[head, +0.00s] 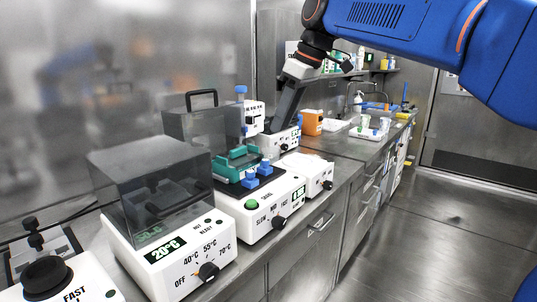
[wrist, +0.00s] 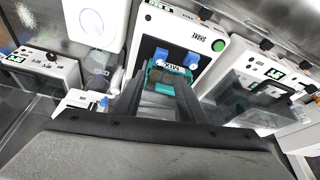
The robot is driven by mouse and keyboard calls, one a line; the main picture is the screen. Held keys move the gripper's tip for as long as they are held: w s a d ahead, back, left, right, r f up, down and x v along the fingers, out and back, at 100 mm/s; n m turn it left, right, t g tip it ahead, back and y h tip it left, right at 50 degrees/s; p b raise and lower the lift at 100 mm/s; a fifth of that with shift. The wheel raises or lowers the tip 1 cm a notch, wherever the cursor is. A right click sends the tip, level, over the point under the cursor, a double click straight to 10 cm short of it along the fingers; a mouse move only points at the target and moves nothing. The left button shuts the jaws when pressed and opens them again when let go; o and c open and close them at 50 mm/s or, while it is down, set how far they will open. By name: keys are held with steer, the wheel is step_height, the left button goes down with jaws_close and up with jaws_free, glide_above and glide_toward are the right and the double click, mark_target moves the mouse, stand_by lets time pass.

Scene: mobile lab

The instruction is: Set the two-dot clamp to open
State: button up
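The shaker (head: 277,215) is a white unit on the bench, with a green button and a black dial; it also shows in the wrist view (wrist: 207,40). A teal rack (head: 238,160) sits on its dark platform. Two blue clamps stand on the platform's near side: one (head: 265,167) and another (head: 250,181). In the wrist view they are the left (wrist: 160,56) and right (wrist: 191,59) blue pieces beside the rack. I cannot make out dots on either clamp. My gripper (wrist: 164,92) appears open and empty, its dark fingers apart over the rack, not visibly touching a clamp.
A heater with a dark transparent lid (head: 150,180) stands left of the shaker. Another white unit with a knob (head: 306,172) stands to its right. A dial unit (head: 60,285) is at lower left. The floor (head: 430,220) along the bench is clear.

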mark_target(266, 160)
steer(key=x, duration=1.1)
steer(key=shift+a+f, duration=0.1)
steer(key=shift+f, duration=0.05)
jaws_close()
